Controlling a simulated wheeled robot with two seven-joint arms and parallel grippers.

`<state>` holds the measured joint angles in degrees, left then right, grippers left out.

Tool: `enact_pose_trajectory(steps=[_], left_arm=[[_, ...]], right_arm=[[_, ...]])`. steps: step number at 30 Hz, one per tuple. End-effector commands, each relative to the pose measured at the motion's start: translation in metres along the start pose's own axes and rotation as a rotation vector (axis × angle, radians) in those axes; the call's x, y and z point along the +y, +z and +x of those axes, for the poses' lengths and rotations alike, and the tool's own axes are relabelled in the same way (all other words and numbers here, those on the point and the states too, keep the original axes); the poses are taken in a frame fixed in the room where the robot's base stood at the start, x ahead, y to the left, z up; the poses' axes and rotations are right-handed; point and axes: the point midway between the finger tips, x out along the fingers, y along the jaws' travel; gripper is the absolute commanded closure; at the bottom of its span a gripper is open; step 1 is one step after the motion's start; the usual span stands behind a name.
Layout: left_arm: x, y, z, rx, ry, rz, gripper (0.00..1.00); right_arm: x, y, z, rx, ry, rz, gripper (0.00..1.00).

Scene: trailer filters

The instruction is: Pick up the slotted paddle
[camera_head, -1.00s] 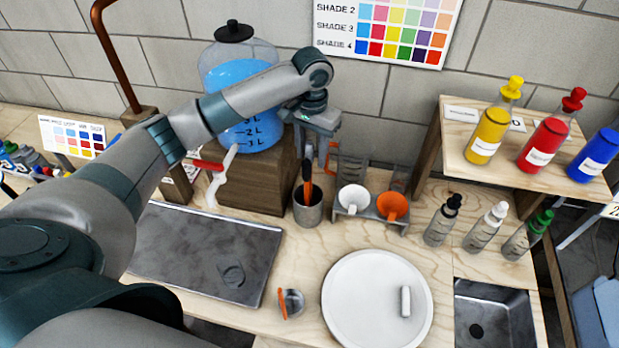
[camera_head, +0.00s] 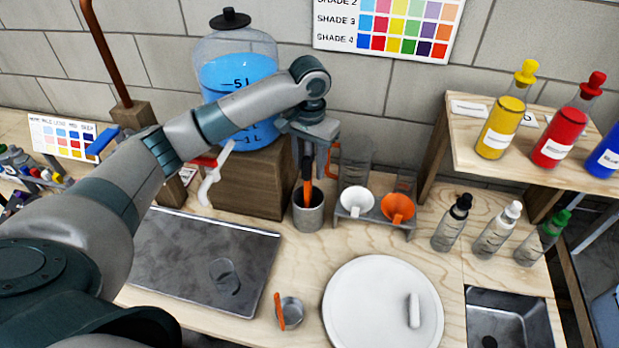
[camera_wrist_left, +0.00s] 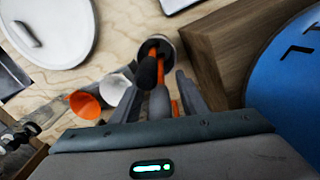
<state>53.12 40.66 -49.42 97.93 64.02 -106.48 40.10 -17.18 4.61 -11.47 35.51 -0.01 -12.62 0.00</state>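A grey metal cup (camera_head: 308,217) stands on the wooden bench and holds upright utensils, one with an orange shaft (camera_head: 306,194) and a dark upper end. In the left wrist view, a dark rounded handle (camera_wrist_left: 147,72), an orange strip and a grey rounded end rise from the cup (camera_wrist_left: 165,42). I cannot tell which is the slotted paddle, as the lower ends are hidden in the cup. My left gripper (camera_head: 318,163) is just above the cup, pointing down. In the left wrist view its fingers (camera_wrist_left: 157,82) are apart on either side of the handles. My right gripper is out of view.
A wooden block (camera_head: 257,185) bearing a blue-filled tank (camera_head: 238,75) stands close left of the cup. A small rack with a white funnel (camera_head: 357,202) and an orange funnel (camera_head: 397,207) is close right. A white round plate (camera_head: 375,300) lies in front.

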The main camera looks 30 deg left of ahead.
Motion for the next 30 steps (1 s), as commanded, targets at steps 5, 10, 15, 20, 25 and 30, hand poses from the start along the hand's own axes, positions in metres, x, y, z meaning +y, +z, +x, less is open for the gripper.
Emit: enact_pose_trajectory(steps=[5,10,15,20,25,30], left_arm=[[-0.0001,-0.0001,-0.0002,0.0,0.0,0.0,0.6],[-0.0002,-0.0001,-0.0002,0.0,0.0,0.0,0.68],[-0.0001,-0.0001,-0.0001,0.0,0.0,0.0,1.0],[-0.0001,-0.0001,-0.0002,0.0,0.0,0.0,1.0],[-0.0001,-0.0003,-0.0011,0.001,0.0,0.0,1.0],[0.0002,-0.001,-0.0086,0.003,0.001,0.0,1.0]], right_arm=[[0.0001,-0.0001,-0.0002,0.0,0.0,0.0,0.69],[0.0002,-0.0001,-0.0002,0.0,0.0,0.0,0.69],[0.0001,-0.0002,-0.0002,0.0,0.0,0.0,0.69],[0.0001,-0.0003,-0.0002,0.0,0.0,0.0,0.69],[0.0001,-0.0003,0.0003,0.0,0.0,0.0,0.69],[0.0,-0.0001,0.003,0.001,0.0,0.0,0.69]])
